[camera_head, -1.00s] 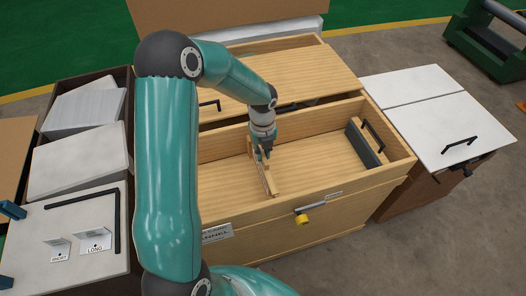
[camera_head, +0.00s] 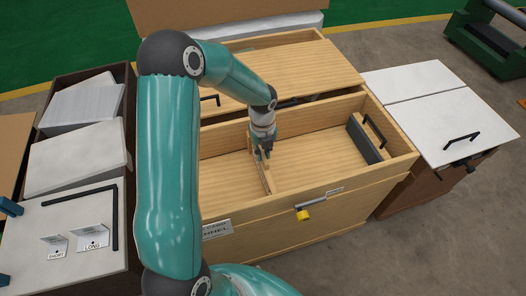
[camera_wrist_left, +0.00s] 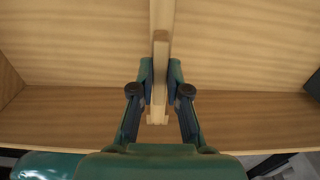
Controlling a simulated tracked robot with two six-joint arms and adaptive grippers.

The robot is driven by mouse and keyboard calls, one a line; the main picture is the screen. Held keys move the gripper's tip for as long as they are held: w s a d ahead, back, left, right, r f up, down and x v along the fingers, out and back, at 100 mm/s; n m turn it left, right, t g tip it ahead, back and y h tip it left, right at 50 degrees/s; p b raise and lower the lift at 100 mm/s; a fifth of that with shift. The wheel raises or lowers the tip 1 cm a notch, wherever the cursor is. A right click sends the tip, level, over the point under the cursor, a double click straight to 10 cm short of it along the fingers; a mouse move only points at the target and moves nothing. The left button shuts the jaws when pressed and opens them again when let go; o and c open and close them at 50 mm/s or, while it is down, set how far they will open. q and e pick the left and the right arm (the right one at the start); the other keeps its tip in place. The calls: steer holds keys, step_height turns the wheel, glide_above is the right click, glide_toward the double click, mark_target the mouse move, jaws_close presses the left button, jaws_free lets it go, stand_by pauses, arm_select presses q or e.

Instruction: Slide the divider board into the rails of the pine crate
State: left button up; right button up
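The pine crate (camera_head: 330,188) is an open box of light wood in the middle of the head view. The divider board (camera_head: 266,180), a thin light-wood board, stands inside it, running from the front wall toward the back. My left gripper (camera_head: 263,153) is over the board, inside the crate. In the left wrist view, its two fingers (camera_wrist_left: 160,85) are on either side of the board (camera_wrist_left: 161,50) and appear closed on it. The rails are hard to make out, and whether the board's ends sit in them cannot be told. My right gripper is not in view.
A dark grey block (camera_head: 363,139) and a black handle (camera_head: 375,131) are at the crate's right end. A wooden lid panel (camera_head: 290,75) lies behind. A white-topped cabinet (camera_head: 440,125) stands right, and a bin of white panels (camera_head: 80,160) left. The crate floor right of the board is clear.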

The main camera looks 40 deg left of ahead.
arm_select(q)
steer(key=o, duration=0.5)
steer(key=shift+c, duration=0.2)
steer(key=shift+r, duration=0.15)
step_height(320, 180, up, 12)
steer(key=shift+f, duration=0.2)
stand_by(0.6)
